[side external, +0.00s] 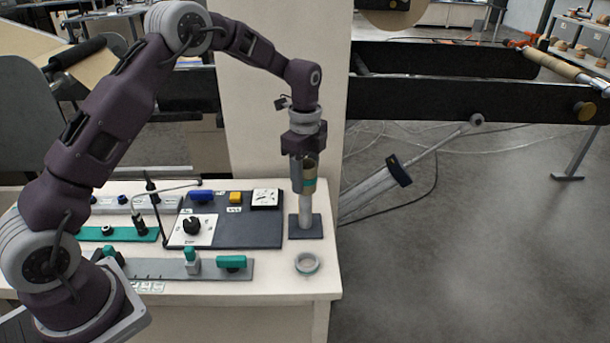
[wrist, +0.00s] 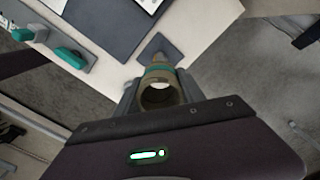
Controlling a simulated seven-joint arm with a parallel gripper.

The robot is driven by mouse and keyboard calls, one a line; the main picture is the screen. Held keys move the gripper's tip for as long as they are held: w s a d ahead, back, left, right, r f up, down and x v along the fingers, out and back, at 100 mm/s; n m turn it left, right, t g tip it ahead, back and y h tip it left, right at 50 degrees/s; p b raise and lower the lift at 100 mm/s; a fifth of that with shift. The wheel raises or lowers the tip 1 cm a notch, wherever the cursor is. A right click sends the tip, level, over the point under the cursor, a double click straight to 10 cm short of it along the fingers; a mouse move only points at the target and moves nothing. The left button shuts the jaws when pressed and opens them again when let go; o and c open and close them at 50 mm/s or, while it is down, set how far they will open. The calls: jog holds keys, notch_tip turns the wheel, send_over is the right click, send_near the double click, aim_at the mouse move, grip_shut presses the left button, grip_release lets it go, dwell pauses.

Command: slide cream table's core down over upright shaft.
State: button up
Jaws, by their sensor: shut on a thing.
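The core (side external: 309,172) is a short brown hollow tube with a teal band near its lower end. My gripper (side external: 303,178) is shut on it, one finger on each side, and holds it upright. The grey upright shaft (side external: 305,211) rises from a dark square base (side external: 305,232) at the right of the cream table (side external: 262,278). The core is in line above the shaft's visible part; I cannot tell whether the shaft's top is inside it. In the wrist view the core (wrist: 159,75) shows its open end, with a pale spot inside, and the shaft's base (wrist: 158,46) lies beyond.
A ring with a teal edge (side external: 307,263) lies on the table in front of the base. A dark control panel (side external: 255,229) with a knob and dial is to the left. A grey strip (side external: 160,269) with teal parts runs along the front. The table's right edge is close.

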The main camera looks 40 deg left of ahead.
aim_at(305, 215)
jog(key=shift+f, duration=6.15)
dwell(0.7)
jog(key=o, duration=1.9)
